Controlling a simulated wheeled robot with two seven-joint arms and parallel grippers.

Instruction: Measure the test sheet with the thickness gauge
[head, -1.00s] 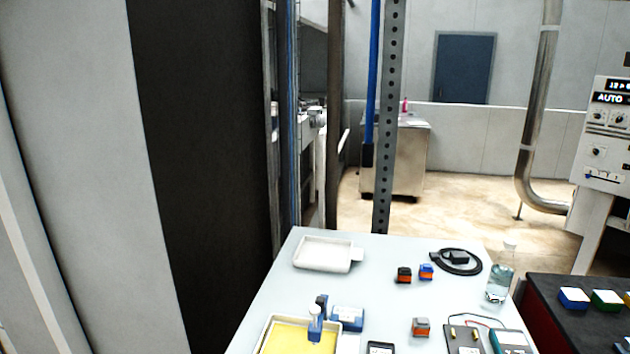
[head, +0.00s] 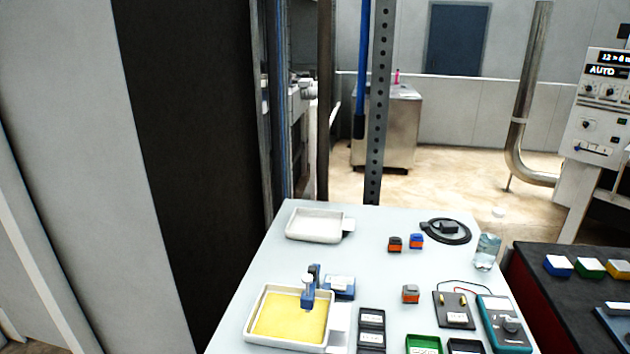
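A yellow sheet (head: 283,320), which looks like the test sheet, lies flat in a white tray (head: 250,325) at the front left of the table. A blue and grey upright device (head: 308,292), which may be the thickness gauge, stands at the sheet's far right part. I cannot tell whether it touches or clamps the sheet. A blue box with a pale label (head: 340,287) sits just behind and right of it. Neither of my grippers is in view.
The pale table (head: 262,262) also holds an empty white tray (head: 315,225), small orange and blue blocks, a black ring-shaped item (head: 445,231), a clear bottle (head: 487,252) and a teal meter (head: 506,325). A dark bench (head: 545,290) stands right. The table's middle is fairly clear.

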